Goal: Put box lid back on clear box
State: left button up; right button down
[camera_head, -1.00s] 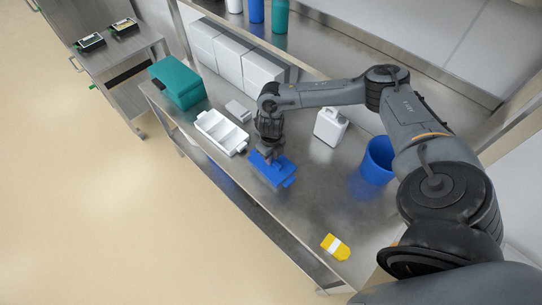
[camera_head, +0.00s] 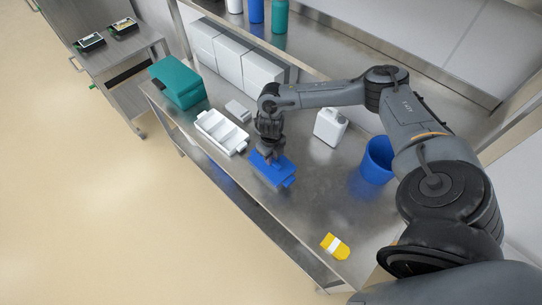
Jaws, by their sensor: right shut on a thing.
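A blue lid-like piece (camera_head: 272,174) with small tabs at its ends is on or just above the steel table, near the middle. My right gripper (camera_head: 270,157) points down over its far part and is shut on it; the fingertips are small and partly hidden. A white open box (camera_head: 207,125) with divided compartments sits to the left of the blue piece, uncovered. It looks white rather than clear. My left gripper is not in view.
On the table (camera_head: 306,205) are a teal box (camera_head: 178,82), a small grey block (camera_head: 238,110), a white jug (camera_head: 330,127), a blue bin (camera_head: 377,161) and a yellow-and-white item (camera_head: 335,246). White boxes (camera_head: 230,57) stand behind.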

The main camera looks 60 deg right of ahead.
jog(key=shift+f, duration=0.1)
dwell(0.3)
jog(key=c, duration=0.9)
grip_release()
jog(key=shift+c, duration=0.2)
jog(key=c, duration=0.3)
notch_tip(320, 180, up, 3)
jog(key=p, duration=0.3)
jog(key=shift+r, duration=0.2)
jog(key=shift+r+p, duration=1.75)
jog(key=shift+r, duration=0.1)
jog(key=shift+f, duration=0.1)
